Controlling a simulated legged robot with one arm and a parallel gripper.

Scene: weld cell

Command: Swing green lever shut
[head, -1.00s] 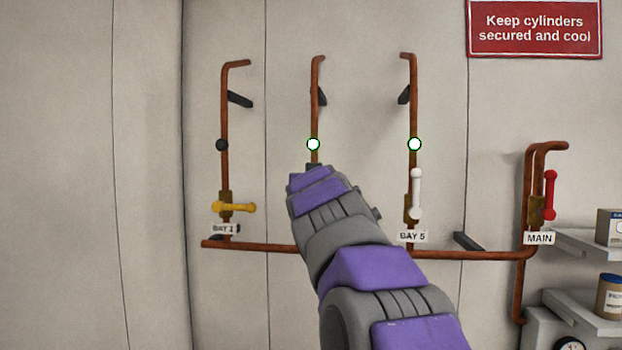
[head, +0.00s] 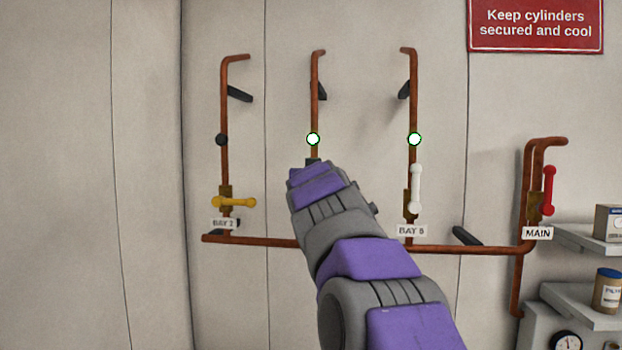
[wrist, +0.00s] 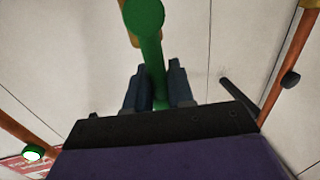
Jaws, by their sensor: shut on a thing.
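The green lever (wrist: 147,28) shows in the wrist view. Its round hub is at the top, and its handle runs down between the two dark fingers of my gripper (wrist: 155,85). The fingers are shut on the handle. A bit of brass valve body shows behind the hub. In the head view my arm hides the lever, its valve and my fingers. The middle copper pipe (head: 315,85) rises above my arm there, and its round lamp (head: 313,139) is lit white with a green rim.
A yellow lever (head: 234,202) lies level at left under a dark lamp (head: 221,140). A white lever (head: 415,188) stands upright just right of my arm, under a lit lamp (head: 414,139). A red lever (head: 549,190) stands upright above the MAIN label (head: 538,233). Shelves are at far right.

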